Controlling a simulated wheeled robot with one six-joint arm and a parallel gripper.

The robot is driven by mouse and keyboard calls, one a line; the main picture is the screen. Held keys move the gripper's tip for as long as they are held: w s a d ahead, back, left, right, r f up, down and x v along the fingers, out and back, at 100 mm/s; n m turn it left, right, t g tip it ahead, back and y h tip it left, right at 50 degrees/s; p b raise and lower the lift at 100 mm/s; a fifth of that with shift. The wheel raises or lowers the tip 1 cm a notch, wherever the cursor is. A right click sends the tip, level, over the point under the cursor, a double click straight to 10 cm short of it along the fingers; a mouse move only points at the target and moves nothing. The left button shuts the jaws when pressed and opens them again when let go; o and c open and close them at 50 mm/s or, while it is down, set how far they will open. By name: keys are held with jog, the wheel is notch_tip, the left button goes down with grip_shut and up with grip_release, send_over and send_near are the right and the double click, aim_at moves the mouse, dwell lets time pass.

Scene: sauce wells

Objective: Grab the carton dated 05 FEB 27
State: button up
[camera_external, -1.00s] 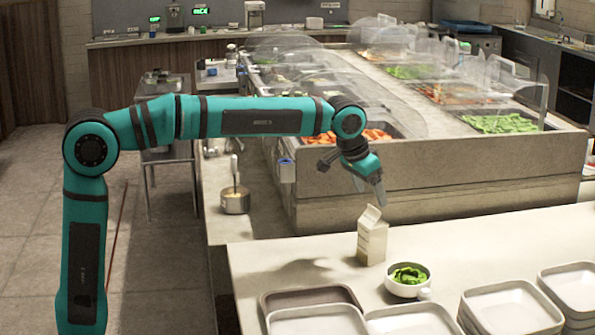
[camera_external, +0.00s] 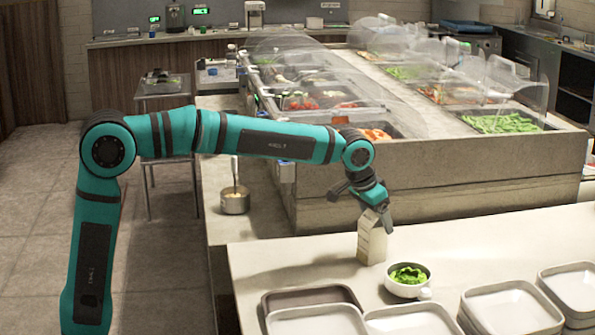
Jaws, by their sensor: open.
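One cream gable-top carton (camera_external: 371,243) stands upright on the pale counter, behind a white bowl. Any date print on it is too small to read. My gripper (camera_external: 376,222) is open and points down at the carton's top. Its fingers overlap the gable in this view, one finger showing at the right of the top. I cannot tell whether the fingers touch the carton or stand on both sides of it.
A white bowl of green leaves (camera_external: 408,280) stands close in front of the carton. Stacked trays (camera_external: 512,305) line the counter's front edge. The salad bar wall (camera_external: 450,197) rises behind. A small pot (camera_external: 235,201) stands at left. The counter left of the carton is clear.

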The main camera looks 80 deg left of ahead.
grip_shut()
jog(key=shift+r, duration=0.1)
